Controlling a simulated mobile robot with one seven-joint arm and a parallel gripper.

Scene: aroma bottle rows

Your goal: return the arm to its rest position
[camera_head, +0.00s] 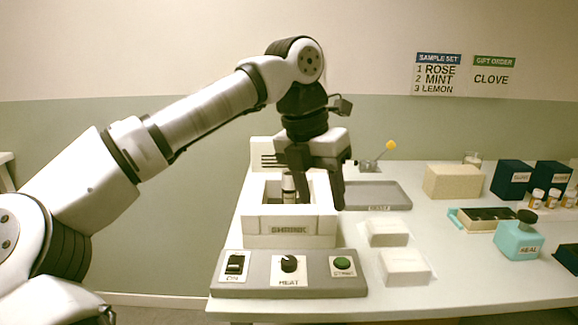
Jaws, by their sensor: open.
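My arm reaches in from the left and bends down over the table (460,285). My gripper (322,203) points down above the white box-shaped machine (290,238), with its two dark fingers apart. Nothing shows between the fingers. A small bottle-like thing (289,188) stands in the machine's opening, just left of the fingers; part of it is hidden. I cannot tell whether a finger touches the machine's right edge.
A panel (320,288) with switch, knob and green button is in front. A grey tray (385,194) lies behind right.

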